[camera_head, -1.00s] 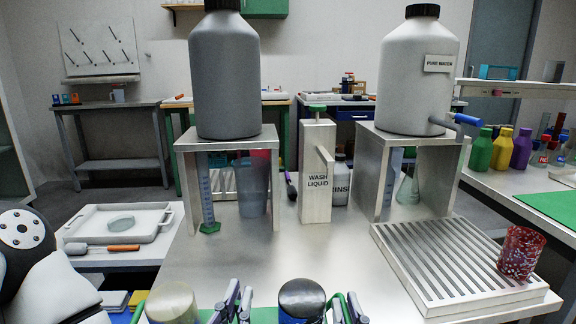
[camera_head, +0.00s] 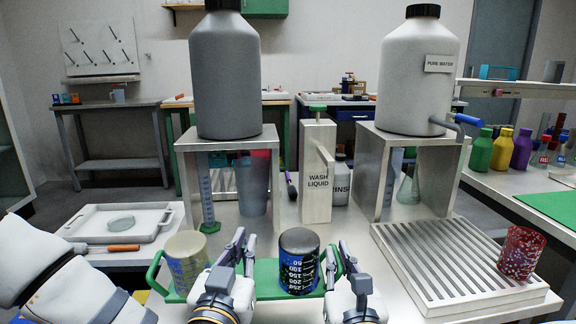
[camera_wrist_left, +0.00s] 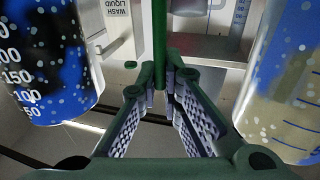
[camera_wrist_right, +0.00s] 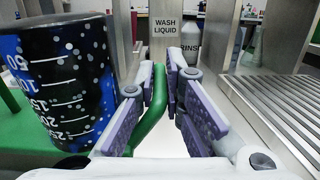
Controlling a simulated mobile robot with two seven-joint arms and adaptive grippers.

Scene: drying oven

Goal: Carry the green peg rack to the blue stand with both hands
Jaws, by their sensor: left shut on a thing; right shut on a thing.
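The green peg rack (camera_head: 265,272) is low in the middle of the head view, with a pale cloudy beaker (camera_head: 187,262) at its left and a dark-capped blue and black graduated beaker (camera_head: 299,262) at its right. My left gripper (camera_head: 240,248) is shut on an upright green bar (camera_wrist_left: 159,45) of the rack between the two beakers. My right gripper (camera_head: 345,262) is shut on the green handle (camera_wrist_right: 152,108) right of the dark beaker. The rack looks roughly level; whether it touches the bench is unclear. I cannot make out the blue stand.
Behind the rack stand a grey tank (camera_head: 225,80) and a pure water tank (camera_head: 412,80) on metal stands, with the wash liquid dispenser (camera_head: 317,172) between. A slatted tray (camera_head: 450,265) and a red speckled cup (camera_head: 520,254) are right.

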